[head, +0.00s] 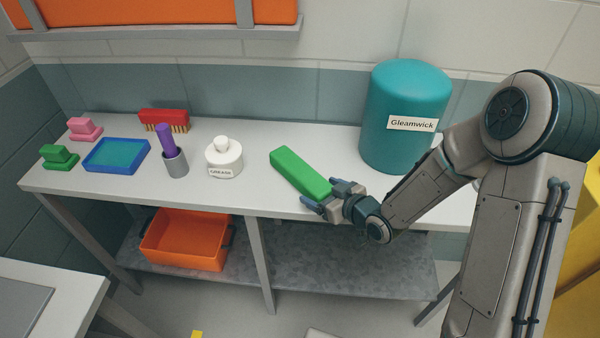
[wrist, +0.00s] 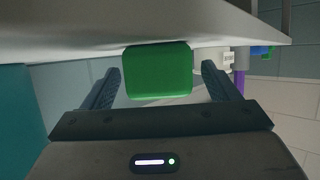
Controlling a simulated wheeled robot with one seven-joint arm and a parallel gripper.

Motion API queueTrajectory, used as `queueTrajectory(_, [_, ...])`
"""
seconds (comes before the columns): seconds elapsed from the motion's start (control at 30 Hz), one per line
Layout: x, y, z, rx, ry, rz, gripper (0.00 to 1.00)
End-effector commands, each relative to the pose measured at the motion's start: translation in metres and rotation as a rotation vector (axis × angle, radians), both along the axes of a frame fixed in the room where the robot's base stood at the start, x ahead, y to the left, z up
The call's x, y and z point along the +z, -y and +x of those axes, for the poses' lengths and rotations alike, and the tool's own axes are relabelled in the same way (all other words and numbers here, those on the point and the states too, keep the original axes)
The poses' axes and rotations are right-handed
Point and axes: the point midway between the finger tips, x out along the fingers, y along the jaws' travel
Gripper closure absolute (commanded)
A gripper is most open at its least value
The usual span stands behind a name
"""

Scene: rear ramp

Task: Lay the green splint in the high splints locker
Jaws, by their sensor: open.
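The green splint (head: 300,172) is a long green block lying on the light worktop (head: 235,193), left of the teal drum. My gripper (head: 331,198) is at the splint's near right end, reaching in from the right. In the wrist view the splint's end face (wrist: 158,72) shows between the two open fingers (wrist: 163,88), with a gap visible on each side. The fingers are apart and hold nothing. I cannot tell any high splints locker for certain; an orange unit with a grey frame (head: 160,12) is cut off at the top of the head view.
A teal drum (head: 405,120) labelled Gleamwick stands behind my arm. A white grease pot (head: 223,158), a grey cup (head: 175,163) with a purple stick, a red brush (head: 164,119) and a blue tray (head: 117,156) stand left. An orange bin (head: 187,240) sits on the lower shelf.

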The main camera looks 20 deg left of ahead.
Motion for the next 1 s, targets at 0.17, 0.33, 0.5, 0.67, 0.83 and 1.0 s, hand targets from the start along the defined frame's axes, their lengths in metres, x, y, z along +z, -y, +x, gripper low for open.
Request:
queueTrajectory(0.17, [-0.007, -0.017, 0.011, 0.001, -0.001, 0.002, 0.18])
queueTrajectory(0.33, [-0.011, -0.023, 0.015, 0.0, 0.001, 0.001, 0.18])
queueTrajectory(0.5, [-0.012, -0.023, 0.015, 0.0, 0.001, 0.001, 0.18])
queueTrajectory(0.67, [-0.012, -0.023, 0.015, 0.0, 0.001, 0.001, 0.54])
queueTrajectory(0.83, [-0.011, -0.023, 0.015, 0.0, 0.001, 0.002, 0.74])
queueTrajectory(1.0, [-0.011, -0.023, 0.015, 0.0, 0.001, 0.002, 0.74])
